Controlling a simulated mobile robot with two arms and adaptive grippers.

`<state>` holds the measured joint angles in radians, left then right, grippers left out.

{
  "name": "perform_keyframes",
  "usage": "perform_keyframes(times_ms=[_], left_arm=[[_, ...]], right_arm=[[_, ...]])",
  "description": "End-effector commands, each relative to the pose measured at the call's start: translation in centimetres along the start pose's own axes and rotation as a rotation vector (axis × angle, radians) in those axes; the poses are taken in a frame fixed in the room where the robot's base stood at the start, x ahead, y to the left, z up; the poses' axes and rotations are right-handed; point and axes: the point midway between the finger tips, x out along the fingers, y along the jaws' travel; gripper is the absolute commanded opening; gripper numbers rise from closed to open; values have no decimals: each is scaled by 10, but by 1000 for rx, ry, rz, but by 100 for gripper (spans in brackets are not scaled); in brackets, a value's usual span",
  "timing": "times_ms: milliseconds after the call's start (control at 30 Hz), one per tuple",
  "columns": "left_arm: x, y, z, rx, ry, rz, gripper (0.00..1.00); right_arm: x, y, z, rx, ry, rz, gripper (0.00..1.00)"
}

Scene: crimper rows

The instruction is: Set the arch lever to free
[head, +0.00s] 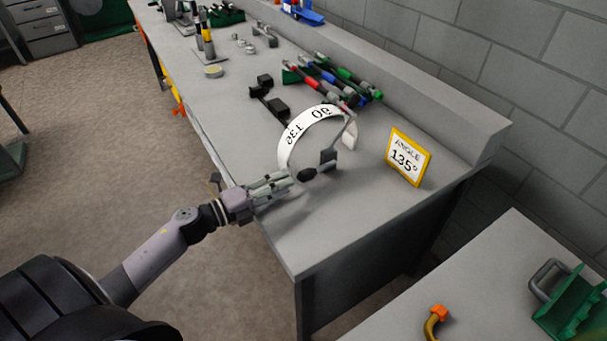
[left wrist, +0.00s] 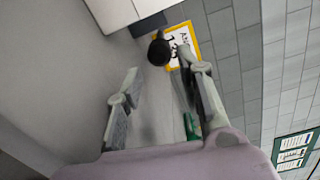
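The arch lever stands near the front end of the grey bench. Its white curved scale (head: 285,150) reads 90 and 135. A black knob (head: 307,174) sits low at the arch's front, with a dark block beside it; the knob also shows in the left wrist view (left wrist: 159,52). A yellow-framed sign (head: 408,157) reads "ANGLE 135°". I see no "free" mark. My left gripper (head: 289,178) is just left of the knob, pointing at it. In the left wrist view its fingers (left wrist: 160,78) are apart, with the knob beyond the tips. My right gripper is out of view.
Red, blue and green handled tools (head: 335,80) lie behind the arch, with black blocks (head: 275,103) to their left. A raised ledge (head: 440,105) and block wall run along the right. A second table (head: 490,270) at lower right holds a green bracket (head: 575,305).

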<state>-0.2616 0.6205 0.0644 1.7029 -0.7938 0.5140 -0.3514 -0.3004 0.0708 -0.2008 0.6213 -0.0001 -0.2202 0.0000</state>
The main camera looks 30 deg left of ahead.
Motion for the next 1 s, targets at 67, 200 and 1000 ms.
perform_keyframes(times_ms=[67, 200, 1000], left_arm=[[17, -3, 1, 0, -1, -3, 34], [40, -3, 1, 0, -1, -3, 34], [68, 0, 0, -1, -1, 0, 21]], right_arm=[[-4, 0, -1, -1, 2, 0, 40], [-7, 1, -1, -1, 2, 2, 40], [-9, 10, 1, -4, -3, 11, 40]])
